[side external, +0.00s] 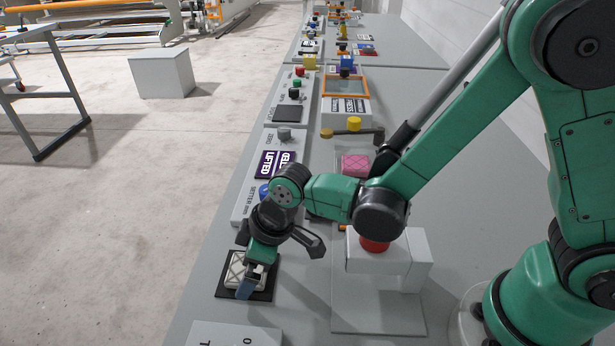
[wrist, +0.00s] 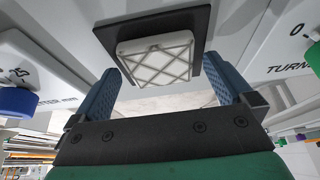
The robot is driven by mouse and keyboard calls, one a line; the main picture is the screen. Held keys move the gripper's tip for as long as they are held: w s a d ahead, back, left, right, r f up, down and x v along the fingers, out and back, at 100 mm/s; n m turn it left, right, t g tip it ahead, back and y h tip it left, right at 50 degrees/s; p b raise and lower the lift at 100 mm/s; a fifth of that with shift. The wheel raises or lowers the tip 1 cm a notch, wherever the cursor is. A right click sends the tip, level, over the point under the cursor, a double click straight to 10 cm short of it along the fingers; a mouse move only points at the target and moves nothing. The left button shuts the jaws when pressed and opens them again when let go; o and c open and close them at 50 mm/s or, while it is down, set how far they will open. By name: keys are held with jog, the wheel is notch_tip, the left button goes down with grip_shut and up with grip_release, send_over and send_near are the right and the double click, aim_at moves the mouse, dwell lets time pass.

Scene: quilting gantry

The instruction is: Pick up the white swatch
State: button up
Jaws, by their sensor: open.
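The white swatch (side external: 236,266) is a small pale pad with a quilted criss-cross pattern. It lies on a square black mat (side external: 228,293) near the front of the bench. In the wrist view the swatch (wrist: 157,58) is at upper centre, on the black mat (wrist: 199,22). My gripper (side external: 250,278) is low over the mat, pointing down, and partly covers the swatch in the side view. In the wrist view the two blue fingers of my gripper (wrist: 162,82) stand wide apart, left and right of the swatch, with nothing held between them.
A red button (side external: 374,245) on a white stand (side external: 405,258) is right of my gripper. A blue knob (side external: 264,190) and a purple sign (side external: 275,164) are behind it. A pink quilted block (side external: 355,165) sits farther back. A white panel (side external: 235,334) is in front.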

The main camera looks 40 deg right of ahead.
jog(key=shift+f, duration=0.1)
jog(key=c, duration=1.1)
